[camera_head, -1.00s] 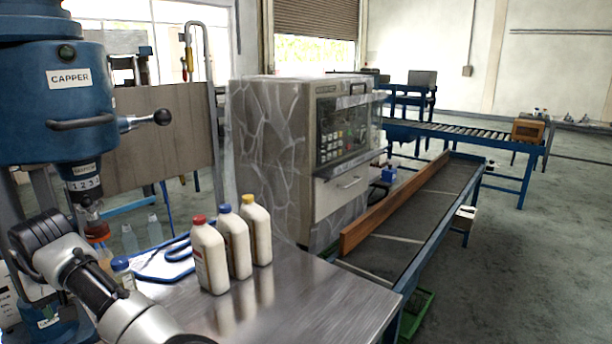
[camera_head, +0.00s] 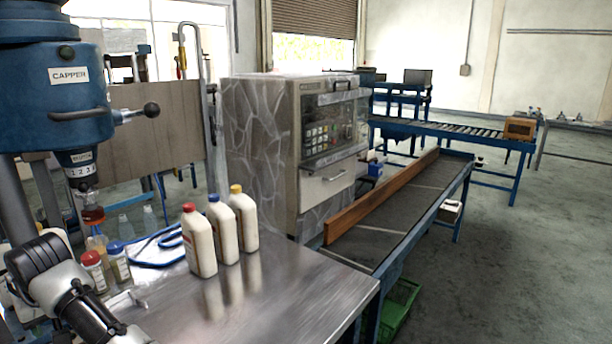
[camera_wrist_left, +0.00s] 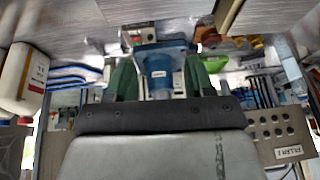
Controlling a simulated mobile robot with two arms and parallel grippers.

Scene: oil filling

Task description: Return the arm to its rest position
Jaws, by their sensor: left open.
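My left arm reaches in at the lower left of the head view, with its dark joint low in front of the capper (camera_head: 60,105). Its fingers cannot be made out there. In the left wrist view my left gripper (camera_wrist_left: 160,72) shows two green fingers spread apart, with no held object visible. A blue shape (camera_wrist_left: 160,62) shows between them, apparently the capper in the background. On the table, a small red-capped bottle (camera_head: 95,274) and a small blue-capped bottle (camera_head: 119,265) stand beside the arm. My right gripper is not in view.
Three white bottles with red (camera_head: 200,245), blue (camera_head: 224,235) and yellow (camera_head: 245,222) caps stand on the metal table (camera_head: 290,300). A patterned machine (camera_head: 262,150) stands behind; a conveyor (camera_head: 410,215) runs right. The table's front right is clear.

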